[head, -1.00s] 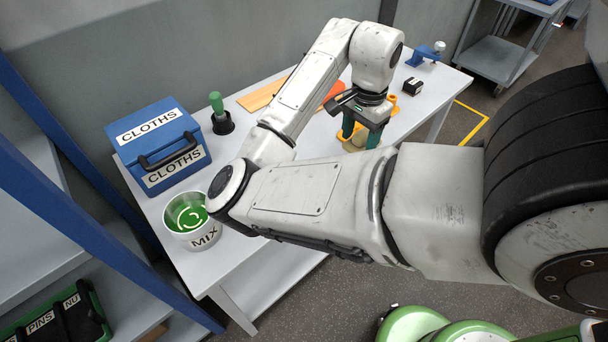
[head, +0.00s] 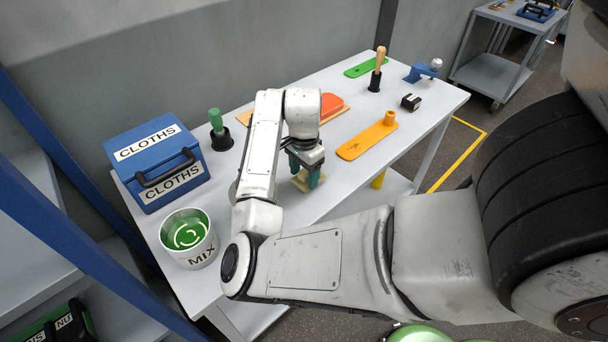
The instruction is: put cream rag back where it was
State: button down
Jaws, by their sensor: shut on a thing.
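The cream rag (head: 301,185) is a small pale yellow bundle between the green fingertips of my gripper (head: 305,176). My gripper is shut on it and points down near the front middle of the table (head: 330,204). Whether the rag touches the tabletop I cannot tell. The blue box (head: 157,164) labelled CLOTHS stands at the left of the table, to the left of my gripper, with its lid down. My fingers partly hide the rag.
A white MIX pot (head: 188,238) with green contents stands at the front left. A green-handled tool (head: 217,127) is behind. An orange plate with a post (head: 367,140) lies right of my gripper. A wooden-handled tool (head: 378,70), blue clamp (head: 424,70) and black block (head: 410,102) stand further right.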

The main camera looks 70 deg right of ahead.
aim_at(304, 172)
jog(key=shift+f, duration=0.7)
jog(key=shift+f, duration=0.15)
jog(key=shift+c, duration=1.1)
grip_release()
notch_tip(304, 172, up, 12)
